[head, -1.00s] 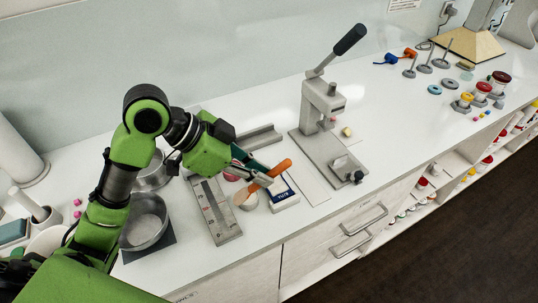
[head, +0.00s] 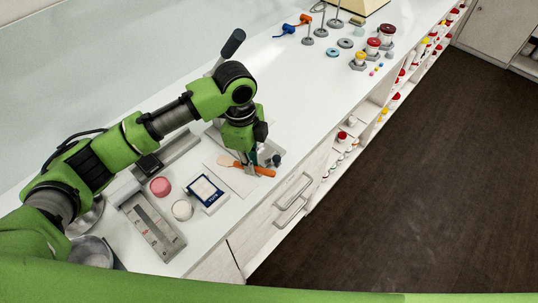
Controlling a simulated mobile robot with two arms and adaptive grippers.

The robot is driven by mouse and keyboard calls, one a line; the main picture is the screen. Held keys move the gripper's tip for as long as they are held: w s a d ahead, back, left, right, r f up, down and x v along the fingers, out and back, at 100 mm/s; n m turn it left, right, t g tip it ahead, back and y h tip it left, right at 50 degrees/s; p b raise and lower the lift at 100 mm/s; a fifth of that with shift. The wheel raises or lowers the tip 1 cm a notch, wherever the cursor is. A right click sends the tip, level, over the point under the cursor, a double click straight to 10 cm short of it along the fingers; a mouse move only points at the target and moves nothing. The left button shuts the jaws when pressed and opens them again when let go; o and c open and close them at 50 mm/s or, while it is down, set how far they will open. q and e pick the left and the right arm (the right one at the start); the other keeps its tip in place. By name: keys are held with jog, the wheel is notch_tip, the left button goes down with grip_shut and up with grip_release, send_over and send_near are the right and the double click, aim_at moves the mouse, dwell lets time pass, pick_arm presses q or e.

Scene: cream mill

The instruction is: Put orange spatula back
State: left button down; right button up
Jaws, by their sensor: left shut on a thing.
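The orange spatula (head: 265,172) is held by my left gripper (head: 247,167), which points down with its fingers shut on it. The handle sticks out to the right of the fingers and an orange-tan end shows to their left. The spatula is over or on the pale flat sheet (head: 232,181) in front of the lever press; I cannot tell whether it touches. My arm hides much of the press. My right gripper is not in view.
A blue-and-white box (head: 207,190), a small white-topped jar (head: 182,210), a pink round item (head: 160,186) and a grey ruled tray (head: 166,243) stand to the left. The press lever (head: 233,42) rises behind my arm. Free counter lies toward the back right.

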aim_at(232, 159)
pick_arm(q)
jog(key=shift+y, duration=0.4)
jog(key=a, duration=0.2)
jog(key=w+a, duration=0.1)
jog(key=a, duration=0.1)
jog(key=w+a+f, duration=0.1)
jog(key=shift+w+a+f+p, duration=0.1)
jog(key=shift+w+a+p, duration=0.15)
jog(key=shift+a+p, duration=0.15)
jog(key=shift+f+b, duration=0.9)
jog(key=shift+b, duration=0.15)
notch_tip(232, 159, down, 3)
jog(key=b, duration=0.3)
jog(key=shift+f, duration=0.45)
jog(key=c, duration=2)
grip_release()
jog(key=shift+o, duration=0.2)
